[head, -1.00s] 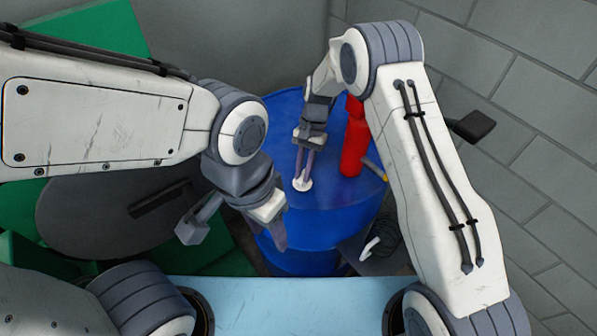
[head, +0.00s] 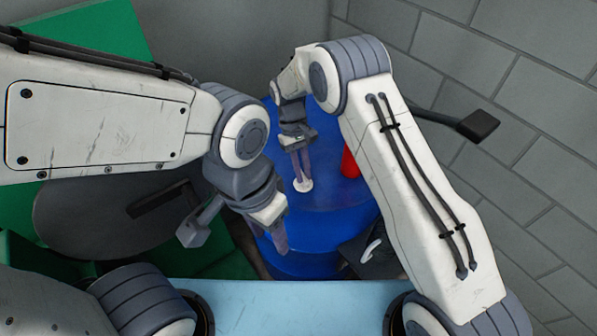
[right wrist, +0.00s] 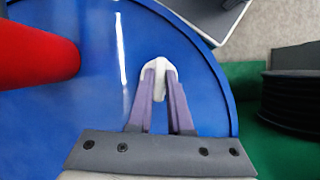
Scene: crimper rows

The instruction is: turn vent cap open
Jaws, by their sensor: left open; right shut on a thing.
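The white vent cap (head: 303,185) sits on the top of the blue drum (head: 335,200). It also shows in the right wrist view (right wrist: 158,76) as a white piece with a raised rib. My right gripper (head: 301,178) is shut on the cap, its two purple-grey fingers (right wrist: 160,92) on either side of the rib. The fingers hide part of the cap. My left gripper (head: 236,236) is open and empty, in front of the drum at its left and apart from the cap.
A red cylinder (head: 350,163) stands on the drum top right of the cap, partly behind my right arm; it also shows in the right wrist view (right wrist: 35,57). Green blocks (head: 80,45) and a dark round thing (head: 85,215) are at the left. A grey block wall (head: 530,130) bounds the right.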

